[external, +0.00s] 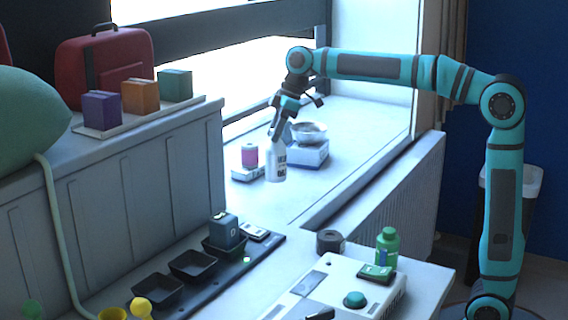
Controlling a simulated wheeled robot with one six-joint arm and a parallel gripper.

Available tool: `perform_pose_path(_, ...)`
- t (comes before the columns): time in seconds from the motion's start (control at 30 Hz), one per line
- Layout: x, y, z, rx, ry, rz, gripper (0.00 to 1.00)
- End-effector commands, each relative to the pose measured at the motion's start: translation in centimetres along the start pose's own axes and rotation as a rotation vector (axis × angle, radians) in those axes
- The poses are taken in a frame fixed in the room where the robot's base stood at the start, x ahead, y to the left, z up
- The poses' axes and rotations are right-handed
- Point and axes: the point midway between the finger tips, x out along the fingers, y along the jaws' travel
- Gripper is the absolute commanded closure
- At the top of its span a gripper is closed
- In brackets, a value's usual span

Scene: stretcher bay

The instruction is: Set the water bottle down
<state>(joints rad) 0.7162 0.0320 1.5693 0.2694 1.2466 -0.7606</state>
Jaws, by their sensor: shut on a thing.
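The water bottle (276,163) is white with dark lettering and stands upright on the windowsill (340,148) or just above it; I cannot tell whether its base touches. My gripper (277,134) points down from above and is shut on the bottle's top. The fingers hide the cap and neck.
A pink-labelled container (250,155) on a white box is just left of the bottle. A grey bowl (309,131) on a white-blue box (309,154) is close on the right. The sill's front part is clear. A green bottle (387,246) stands on the lower counter.

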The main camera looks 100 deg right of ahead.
Motion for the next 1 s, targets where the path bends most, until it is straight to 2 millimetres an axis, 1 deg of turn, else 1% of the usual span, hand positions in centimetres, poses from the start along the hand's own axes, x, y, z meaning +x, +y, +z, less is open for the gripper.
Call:
perform_pose_path(0.1, 1.2, 0.0, 0.5, 0.0, 0.0, 0.0, 1.0)
perform_pose_path(0.27, 1.9, 0.0, 0.8, 0.0, 0.0, 0.0, 1.0)
perform_pose_path(0.5, 4.7, 0.0, 2.0, 0.001, -0.001, 0.0, 1.0)
perform_pose_path(0.57, 5.1, 0.0, 2.2, 0.0, 0.0, 0.0, 1.0)
perform_pose_path(0.97, 5.6, 0.0, 2.4, 0.0, 0.0, 0.0, 1.0)
perform_pose_path(1.0, 5.6, 0.0, 2.4, 0.0, 0.0, 0.0, 0.64)
